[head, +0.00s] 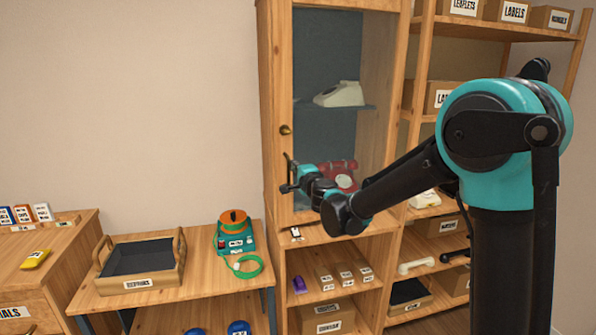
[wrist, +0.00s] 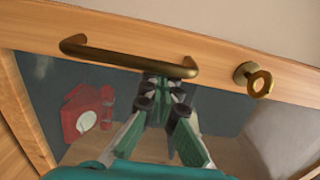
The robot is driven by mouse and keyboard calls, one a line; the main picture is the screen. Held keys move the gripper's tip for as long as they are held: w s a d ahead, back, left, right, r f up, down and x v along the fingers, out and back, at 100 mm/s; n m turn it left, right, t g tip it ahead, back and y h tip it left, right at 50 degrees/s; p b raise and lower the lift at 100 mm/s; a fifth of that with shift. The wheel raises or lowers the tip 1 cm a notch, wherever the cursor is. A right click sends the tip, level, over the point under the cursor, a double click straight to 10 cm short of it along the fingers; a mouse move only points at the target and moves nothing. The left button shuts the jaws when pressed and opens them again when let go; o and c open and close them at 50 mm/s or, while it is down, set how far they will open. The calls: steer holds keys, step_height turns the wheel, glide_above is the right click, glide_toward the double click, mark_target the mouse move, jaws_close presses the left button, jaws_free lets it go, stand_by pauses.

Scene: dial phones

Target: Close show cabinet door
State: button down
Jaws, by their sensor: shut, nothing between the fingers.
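The show cabinet (head: 269,110) is tall and wooden. Its door (head: 284,70) has a glass pane in a wooden frame and looks closed or nearly so; I cannot tell whether a small gap is left. A brass bar handle (wrist: 125,57) and a ring-shaped key (wrist: 260,82) sit on the door frame in the wrist view. My gripper (head: 288,188) is at the door's left edge by the handle. In the wrist view my gripper (wrist: 165,88) is shut and empty, its tips right by the handle bar; contact is unclear.
Behind the glass stand a cream phone (head: 340,94) and a red phone (head: 339,174). A side table (head: 195,275) left of the cabinet holds a tray (head: 141,284) and a teal-orange device (head: 234,233). Open shelves (head: 500,30) with boxes stand right. My arm crosses before the cabinet's right side.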

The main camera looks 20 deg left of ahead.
steer(key=shift+w+a, duration=0.25)
steer(key=shift+w, duration=0.05)
steer(key=shift+m+t+h, duration=0.6)
steer(key=shift+m+h, duration=0.1)
steer(key=shift+h, duration=0.2)
steer(key=x, duration=0.3)
steer(key=a+x, duration=0.1)
steer(key=x, duration=0.1)
steer(key=shift+a+r, duration=0.1)
steer(key=shift+r, duration=0.05)
steer(key=shift+w, duration=0.1)
